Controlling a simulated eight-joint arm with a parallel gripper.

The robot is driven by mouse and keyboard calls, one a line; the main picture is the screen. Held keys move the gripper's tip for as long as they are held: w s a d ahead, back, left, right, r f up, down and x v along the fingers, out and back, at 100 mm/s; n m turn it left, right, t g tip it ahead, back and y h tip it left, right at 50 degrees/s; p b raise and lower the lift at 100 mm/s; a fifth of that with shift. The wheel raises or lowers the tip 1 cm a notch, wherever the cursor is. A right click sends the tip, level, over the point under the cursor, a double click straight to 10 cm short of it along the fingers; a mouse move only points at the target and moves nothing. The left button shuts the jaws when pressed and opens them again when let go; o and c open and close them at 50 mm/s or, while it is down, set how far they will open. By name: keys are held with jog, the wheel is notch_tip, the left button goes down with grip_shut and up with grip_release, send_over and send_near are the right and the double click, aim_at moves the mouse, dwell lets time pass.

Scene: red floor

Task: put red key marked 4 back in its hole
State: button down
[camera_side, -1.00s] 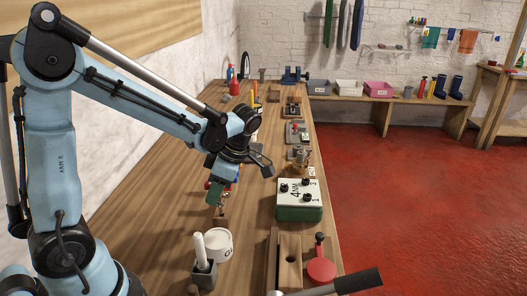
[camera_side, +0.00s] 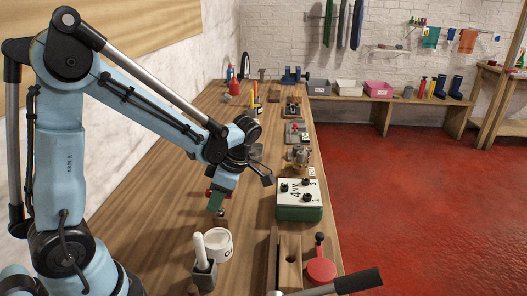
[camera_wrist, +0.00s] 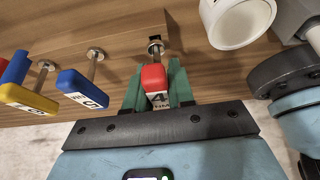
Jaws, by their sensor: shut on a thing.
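The red key marked 4 (camera_wrist: 153,78) is between the green fingers of my gripper (camera_wrist: 158,90) in the wrist view. The fingers are shut on its red head, and the "4 NM" label faces the camera. Its metal shank points away toward the wooden bench, with a collar near a dark spot; whether the tip is in a hole I cannot tell. In the side view my gripper (camera_side: 216,202) points down over the bench behind the white mug, and the key is mostly hidden there.
In the wrist view a blue key marked 5 (camera_wrist: 82,88) and a yellow key (camera_wrist: 28,99) stand to the left. A white mug (camera_side: 217,245) and a pen holder (camera_side: 203,274) are close in front.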

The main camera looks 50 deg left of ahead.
jog(key=shift+f, duration=0.45)
jog(key=c, duration=0.9)
grip_release()
jog(key=v, duration=1.2)
